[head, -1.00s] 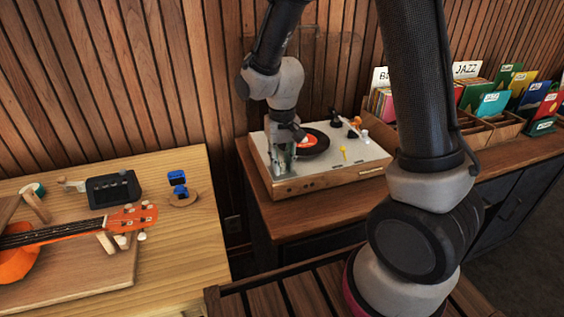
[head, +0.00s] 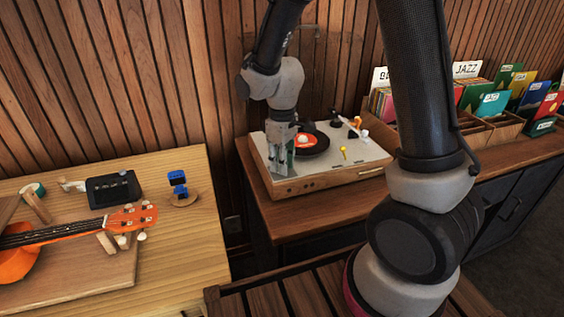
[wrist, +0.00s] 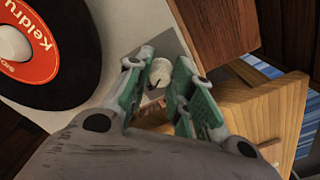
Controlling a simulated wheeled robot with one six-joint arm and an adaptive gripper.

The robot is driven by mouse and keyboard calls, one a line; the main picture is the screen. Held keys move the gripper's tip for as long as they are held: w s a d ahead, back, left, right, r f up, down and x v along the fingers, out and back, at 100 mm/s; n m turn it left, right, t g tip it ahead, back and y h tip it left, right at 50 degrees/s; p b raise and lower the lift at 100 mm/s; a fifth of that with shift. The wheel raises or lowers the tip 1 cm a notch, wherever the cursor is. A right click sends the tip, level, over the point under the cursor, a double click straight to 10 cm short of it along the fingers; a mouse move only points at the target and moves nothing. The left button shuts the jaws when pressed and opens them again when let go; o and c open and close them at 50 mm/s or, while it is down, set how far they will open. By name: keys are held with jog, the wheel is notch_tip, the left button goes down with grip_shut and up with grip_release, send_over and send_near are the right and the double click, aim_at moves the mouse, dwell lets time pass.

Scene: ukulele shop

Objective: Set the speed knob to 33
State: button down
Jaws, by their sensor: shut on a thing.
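The record player (head: 325,178) stands on a wooden cabinet against the slatted wall. Its speed knob (wrist: 160,72) shows in the wrist view as a small cream cylinder with a dark mark on its side. My gripper (head: 279,165) is at the left front corner of the player's top. In the wrist view my gripper (wrist: 164,88) has its two green-padded fingers on either side of the knob, shut on it. The knob is hidden by my gripper in the head view. No speed numbers can be read.
A black record with an orange label (wrist: 37,42) lies close to the left of my fingers. The tonearm (head: 350,126) and a small yellow piece (head: 343,152) are farther right on the player. Record crates (head: 490,130) stand at the right.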

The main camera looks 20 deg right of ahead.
jog(key=shift+n, duration=0.3)
jog(key=c, duration=1.2)
grip_release()
notch_tip(320, 180, up, 12)
